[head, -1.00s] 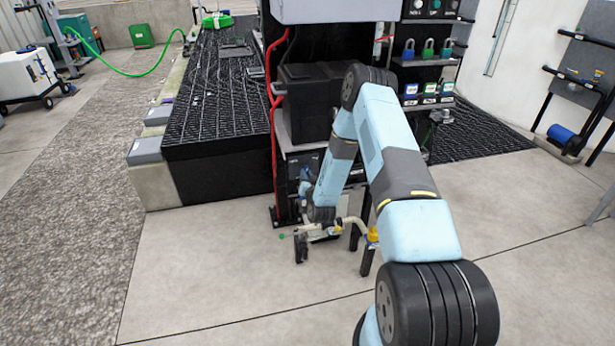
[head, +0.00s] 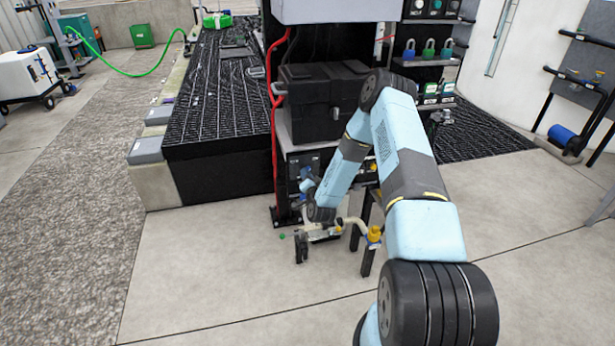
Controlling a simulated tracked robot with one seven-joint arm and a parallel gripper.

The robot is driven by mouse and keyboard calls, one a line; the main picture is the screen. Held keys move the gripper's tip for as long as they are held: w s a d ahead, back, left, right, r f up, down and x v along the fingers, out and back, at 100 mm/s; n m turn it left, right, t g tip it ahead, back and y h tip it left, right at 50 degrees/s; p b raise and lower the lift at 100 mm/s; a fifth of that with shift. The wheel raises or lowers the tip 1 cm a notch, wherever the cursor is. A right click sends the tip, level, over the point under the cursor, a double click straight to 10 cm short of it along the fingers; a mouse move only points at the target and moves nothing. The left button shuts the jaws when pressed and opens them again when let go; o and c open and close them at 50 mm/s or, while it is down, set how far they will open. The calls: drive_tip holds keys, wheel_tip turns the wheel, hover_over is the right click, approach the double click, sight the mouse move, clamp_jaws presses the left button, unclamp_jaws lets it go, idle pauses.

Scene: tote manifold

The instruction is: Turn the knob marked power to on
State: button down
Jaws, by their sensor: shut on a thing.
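A dark control panel (head: 304,162) sits low on the rack, under the black case. My gripper (head: 306,180) is at the front of this panel, small and partly hidden by my own wrist. It is shut on a knob there. The knob is covered by the gripper, and its marking and pointer position cannot be read from here. More of the panel front, with a small yellow part (head: 371,166), shows to the right of my forearm.
The black case (head: 318,112) stands on a shelf above the panel. A red cable (head: 271,130) runs down the rack's left post. Pipework with a yellow fitting (head: 374,236) stands low in front. A black grated platform (head: 215,120) lies left.

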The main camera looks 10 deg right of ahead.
drive_tip(key=shift+s+d+f, duration=0.1)
drive_tip(key=shift+f, duration=0.05)
drive_tip(key=c, duration=1.1)
unclamp_jaws()
drive_tip(key=s, duration=1.3)
drive_tip(key=shift+s, duration=0.35)
